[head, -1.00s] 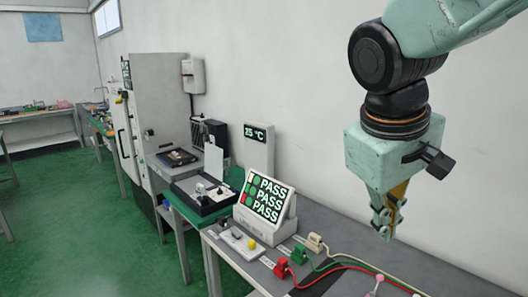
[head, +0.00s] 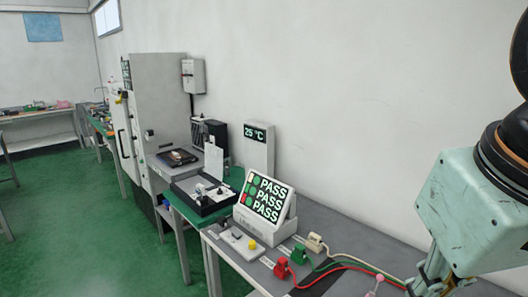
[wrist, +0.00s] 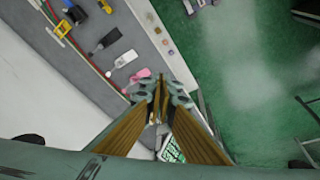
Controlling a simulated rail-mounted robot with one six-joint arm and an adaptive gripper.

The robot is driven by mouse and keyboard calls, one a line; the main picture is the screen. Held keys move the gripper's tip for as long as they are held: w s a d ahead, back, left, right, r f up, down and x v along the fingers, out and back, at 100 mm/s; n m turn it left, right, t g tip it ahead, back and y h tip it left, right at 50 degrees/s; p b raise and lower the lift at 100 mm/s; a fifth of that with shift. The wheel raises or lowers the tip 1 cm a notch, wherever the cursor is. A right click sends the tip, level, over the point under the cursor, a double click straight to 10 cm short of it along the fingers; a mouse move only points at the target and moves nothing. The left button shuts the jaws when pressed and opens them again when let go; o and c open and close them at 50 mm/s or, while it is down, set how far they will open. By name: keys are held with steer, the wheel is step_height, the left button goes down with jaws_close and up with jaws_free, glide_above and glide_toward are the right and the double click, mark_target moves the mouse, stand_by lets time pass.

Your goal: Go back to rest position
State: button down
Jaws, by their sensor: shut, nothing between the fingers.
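My gripper (wrist: 160,92) shows in the wrist view with its fingertips together and nothing between them. It hangs above the front edge of the grey bench (wrist: 155,40), with green floor to its right. In the head view my gripper is at the lower right, and its tips (head: 425,288) are partly cut off by the frame's bottom edge. It is to the right of the display (head: 265,198), which reads PASS on three lines.
Red (head: 282,267), green (head: 299,253) and cream (head: 315,242) plugs with cables stand on the bench. A pink item (wrist: 140,76) lies close to the gripper in the wrist view. A white wall (head: 350,100) runs behind. The green floor (head: 80,220) at left is open.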

steer(key=shift+s+a+f+m+y, duration=0.15)
steer(key=shift+s+a+m, duration=0.1)
steer(key=shift+s, duration=0.5)
steer(key=shift+s+a+f+m+y, duration=0.1)
steer(key=shift+s+a+m+y, duration=0.1)
steer(key=shift+s, duration=0.5)
